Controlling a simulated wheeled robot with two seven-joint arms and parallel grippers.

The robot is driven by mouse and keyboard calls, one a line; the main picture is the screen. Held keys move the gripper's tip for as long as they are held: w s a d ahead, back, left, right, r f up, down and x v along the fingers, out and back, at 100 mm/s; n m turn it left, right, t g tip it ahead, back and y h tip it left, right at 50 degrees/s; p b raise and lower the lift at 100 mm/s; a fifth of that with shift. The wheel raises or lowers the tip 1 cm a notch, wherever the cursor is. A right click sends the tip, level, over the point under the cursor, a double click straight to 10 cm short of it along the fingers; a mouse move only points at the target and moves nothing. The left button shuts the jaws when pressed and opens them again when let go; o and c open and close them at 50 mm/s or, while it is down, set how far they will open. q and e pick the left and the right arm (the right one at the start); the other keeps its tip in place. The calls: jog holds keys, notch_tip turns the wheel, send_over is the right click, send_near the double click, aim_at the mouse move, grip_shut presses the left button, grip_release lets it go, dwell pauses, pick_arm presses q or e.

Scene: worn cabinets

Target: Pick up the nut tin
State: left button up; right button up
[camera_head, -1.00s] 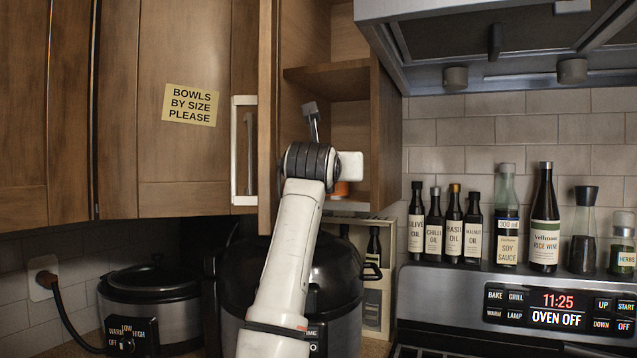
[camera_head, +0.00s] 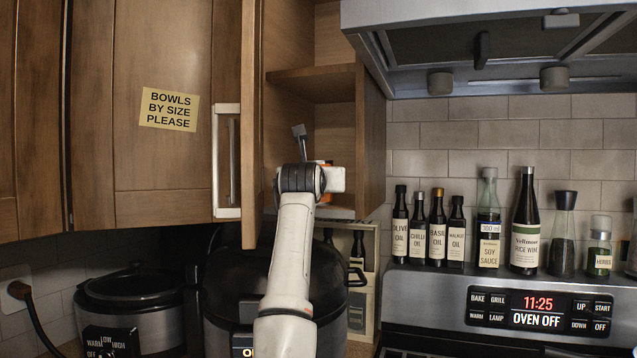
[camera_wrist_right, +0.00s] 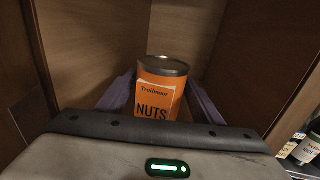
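The nut tin (camera_wrist_right: 160,90) is orange with a grey metal lid and the word NUTS. It stands upright in the open wall cabinet, and its lower part is hidden by my gripper body in the right wrist view. In the head view only bits of the tin (camera_head: 327,198) show around my wrist. My right gripper (camera_wrist_right: 161,88) has one finger on each side of the tin. I cannot tell whether the fingers press on it or leave a small gap. My left gripper is not in view.
The open cabinet door (camera_head: 250,130) stands just left of my right arm. A shelf (camera_head: 315,82) is above the tin, and the cabinet side wall (camera_head: 371,140) is to the right. A black cooker (camera_head: 235,300) stands below. Several bottles (camera_head: 456,230) line the oven top.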

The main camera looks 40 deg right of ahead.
jog(key=c, duration=0.7)
jog(key=shift+r, duration=0.1)
jog(key=shift+c, duration=1)
jog(key=shift+r, duration=0.1)
